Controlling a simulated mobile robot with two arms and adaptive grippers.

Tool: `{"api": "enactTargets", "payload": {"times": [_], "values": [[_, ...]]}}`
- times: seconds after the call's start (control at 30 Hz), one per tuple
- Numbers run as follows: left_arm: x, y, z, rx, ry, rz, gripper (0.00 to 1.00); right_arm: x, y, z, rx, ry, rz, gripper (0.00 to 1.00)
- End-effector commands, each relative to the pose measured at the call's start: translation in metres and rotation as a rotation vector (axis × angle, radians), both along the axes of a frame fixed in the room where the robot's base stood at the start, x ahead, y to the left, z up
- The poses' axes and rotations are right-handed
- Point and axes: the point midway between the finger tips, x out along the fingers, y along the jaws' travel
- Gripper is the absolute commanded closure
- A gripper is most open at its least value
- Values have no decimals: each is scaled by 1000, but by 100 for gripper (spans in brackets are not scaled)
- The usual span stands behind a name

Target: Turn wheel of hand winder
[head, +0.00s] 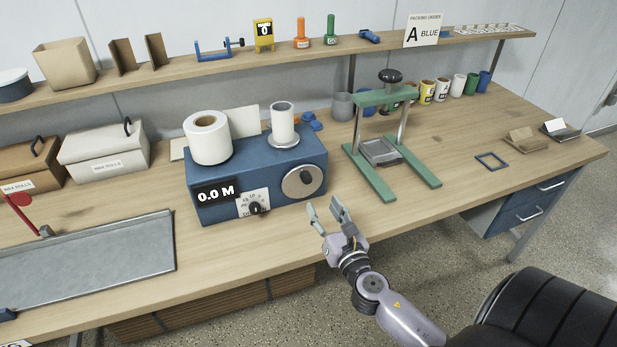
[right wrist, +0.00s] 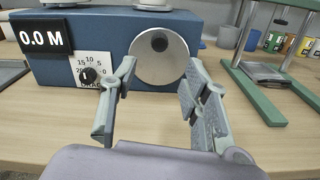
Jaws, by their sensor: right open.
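The hand winder is a blue box (head: 230,190) on the table with a "0.0 M" display. Its wheel (head: 304,181) is a silver disc with a dark knob on the front face, at the right end. The knob (right wrist: 159,43) sits near the top of the wheel in the right wrist view. A white paper roll (head: 208,138) and a smaller white core (head: 283,122) stand on top. My right gripper (head: 326,207) is open and empty, in front of and below the wheel, apart from it. In the right wrist view the wheel shows between its fingers. My left gripper is not in view.
A green press stand (head: 375,170) stands right of the winder. A grey metal tray (head: 100,255) lies at the left, and lidded boxes (head: 104,152) stand behind it. A shelf (head: 170,75) runs along the back. The table front below the wheel is clear.

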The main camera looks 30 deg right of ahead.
Motion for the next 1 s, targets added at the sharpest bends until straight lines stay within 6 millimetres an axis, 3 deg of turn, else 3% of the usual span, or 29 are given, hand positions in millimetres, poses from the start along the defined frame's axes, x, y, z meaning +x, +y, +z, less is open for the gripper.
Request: {"api": "enactTargets", "payload": {"times": [0.3,0.5,0.7,1.0], "values": [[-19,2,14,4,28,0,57,68,-16,2,2,-1,-1,57],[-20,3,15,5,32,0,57,97,-23,0,4,-1,-1,57],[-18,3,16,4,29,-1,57,110,-26,0,3,-1,1,57],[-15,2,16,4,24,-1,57,111,-26,0,3,0,1,58]]}}
